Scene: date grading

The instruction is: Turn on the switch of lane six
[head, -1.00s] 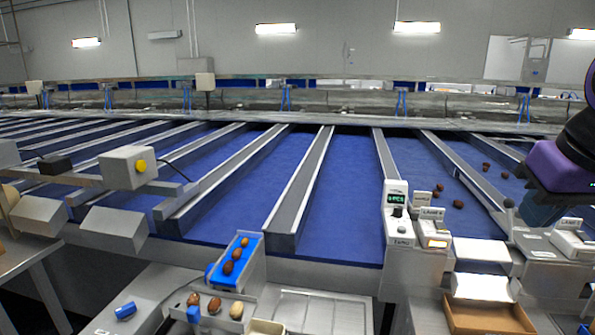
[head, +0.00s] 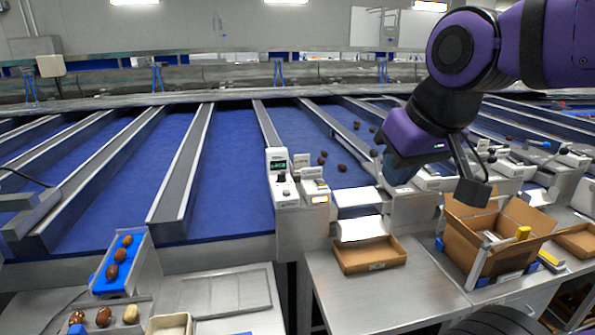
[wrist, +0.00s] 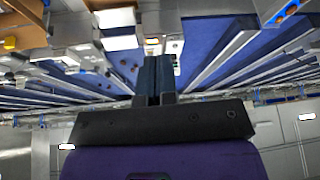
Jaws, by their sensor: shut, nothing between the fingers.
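A pale switch box (head: 315,192) with an orange-lit rocker stands at the front end of a blue lane, beside a counter box (head: 281,178) with a green display and a dark knob. More pale lane boxes (head: 430,180) stand to the right, partly behind my arm. Their lane labels are too small to read, so I cannot tell which is lane six. My gripper (head: 398,178) hangs above the lane fronts, right of the orange-lit box and apart from it. In the wrist view its dark fingers (wrist: 157,60) are shut together and empty.
An empty shallow cardboard tray (head: 369,266) lies on the metal table, with a taller open carton (head: 485,262) right of it. A small blue chute (head: 118,265) with dates is at the left. Blue lanes run away behind, with several dates on one.

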